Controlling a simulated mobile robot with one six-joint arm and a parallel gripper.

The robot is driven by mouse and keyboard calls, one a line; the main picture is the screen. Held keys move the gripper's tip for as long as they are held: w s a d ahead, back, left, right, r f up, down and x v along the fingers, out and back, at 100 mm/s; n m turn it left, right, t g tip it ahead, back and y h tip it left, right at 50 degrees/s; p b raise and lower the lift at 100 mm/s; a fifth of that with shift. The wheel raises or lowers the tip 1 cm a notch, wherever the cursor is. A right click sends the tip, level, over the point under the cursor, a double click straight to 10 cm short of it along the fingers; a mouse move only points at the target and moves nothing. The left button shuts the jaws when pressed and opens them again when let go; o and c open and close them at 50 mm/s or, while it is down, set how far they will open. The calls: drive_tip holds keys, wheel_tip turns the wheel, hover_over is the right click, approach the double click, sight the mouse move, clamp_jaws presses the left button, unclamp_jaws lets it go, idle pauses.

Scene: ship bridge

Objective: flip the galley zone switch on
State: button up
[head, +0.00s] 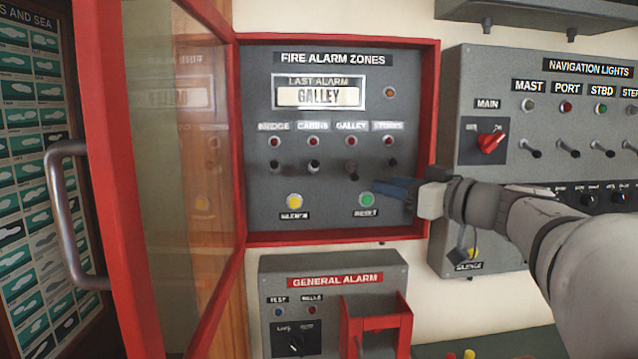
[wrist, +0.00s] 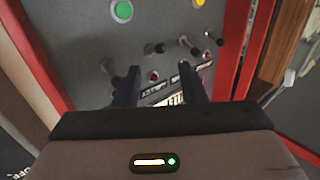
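The fire alarm zones panel (head: 260,205) is a grey board in a red frame, with its door open. The galley switch (head: 352,172) is a small dark lever under the GALLEY label, third in its row; it appears to point down. It also shows in the wrist view (wrist: 154,48), which is upside down. My gripper (head: 392,190) is at the panel's lower right in the head view, right of and below the galley switch. In the wrist view my gripper (wrist: 160,76) has its two dark fingers apart and nothing between them; the galley lever lies just beyond the tips.
The stores switch (head: 391,163) and cabins switch (head: 313,166) flank the galley one. The green reset button (head: 366,200) and yellow silence button (head: 294,201) sit below. The red-framed glass door (head: 125,180) stands open at left. The navigation lights panel (head: 470,90) is right.

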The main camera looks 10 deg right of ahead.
sight(358, 178)
drive_tip(key=p+x, duration=0.2)
drive_tip(key=x, duration=0.5)
drive_tip(key=shift+a+f, duration=0.1)
drive_tip(key=shift+c, duration=0.4)
clamp_jaws()
